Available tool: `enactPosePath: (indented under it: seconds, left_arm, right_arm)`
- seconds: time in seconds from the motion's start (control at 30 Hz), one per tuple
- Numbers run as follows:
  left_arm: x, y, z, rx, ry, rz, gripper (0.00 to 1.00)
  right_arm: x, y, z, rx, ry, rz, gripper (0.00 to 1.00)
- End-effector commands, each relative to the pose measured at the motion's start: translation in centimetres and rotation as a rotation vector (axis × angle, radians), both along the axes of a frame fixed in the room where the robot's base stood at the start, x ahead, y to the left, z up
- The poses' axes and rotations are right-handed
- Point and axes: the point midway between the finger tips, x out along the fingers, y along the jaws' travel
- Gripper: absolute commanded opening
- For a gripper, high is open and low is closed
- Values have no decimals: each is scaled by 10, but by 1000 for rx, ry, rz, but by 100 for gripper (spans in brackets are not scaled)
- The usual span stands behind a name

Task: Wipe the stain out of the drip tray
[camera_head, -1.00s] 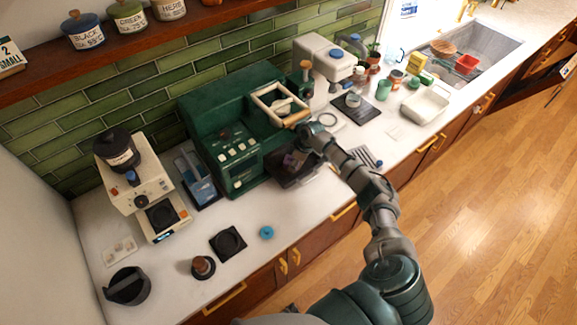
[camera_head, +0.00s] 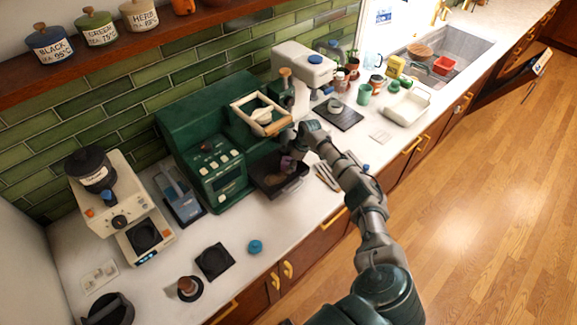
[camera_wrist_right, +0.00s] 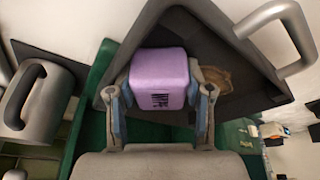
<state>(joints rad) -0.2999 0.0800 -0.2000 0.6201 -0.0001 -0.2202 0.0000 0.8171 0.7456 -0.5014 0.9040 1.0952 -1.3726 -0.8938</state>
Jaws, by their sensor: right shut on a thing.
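The drip tray (camera_head: 284,189) is a dark, shallow tray at the front of the green coffee machine; its black rim also shows in the wrist view (camera_wrist_right: 262,98). My right gripper (camera_head: 290,157) is over the tray. It is shut on a purple sponge (camera_wrist_right: 160,75) with dark print, held between its two fingers in the wrist view. The sponge looks to be at the tray's floor, but I cannot tell if it touches. A brown stain (camera_wrist_right: 216,78) lies on the tray floor just right of the sponge in the wrist view. My left gripper is not in view.
The green machine (camera_head: 210,140) stands behind the tray, with a wooden-framed part (camera_head: 262,115) above. A grinder (camera_head: 125,210), a black mat (camera_head: 215,262) and a blue lid (camera_head: 255,247) are to the left. Cups and a sink (camera_head: 460,50) are to the right. The front counter is mostly clear.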

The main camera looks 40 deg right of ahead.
Motion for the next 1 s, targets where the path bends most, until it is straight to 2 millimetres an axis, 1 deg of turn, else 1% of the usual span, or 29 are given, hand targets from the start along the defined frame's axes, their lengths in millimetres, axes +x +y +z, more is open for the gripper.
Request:
enactPosePath:
  seconds: [0.03,0.17,0.5,0.73,0.93,1.0]
  left_arm:
    - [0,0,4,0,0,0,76]
    - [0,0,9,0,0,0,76]
    - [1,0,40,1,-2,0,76]
    - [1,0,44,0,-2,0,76]
    - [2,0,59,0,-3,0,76]
    - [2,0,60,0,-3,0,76]
  right_arm:
    - [-1,-4,3,-7,2,-7,0]
    - [-2,-1,4,-6,0,-6,0]
    - [-3,34,6,-1,-1,-1,0]
    - [-3,45,5,-4,-4,-2,0]
    - [-5,61,5,0,-3,-1,0]
    - [-5,67,3,-1,-4,0,0]
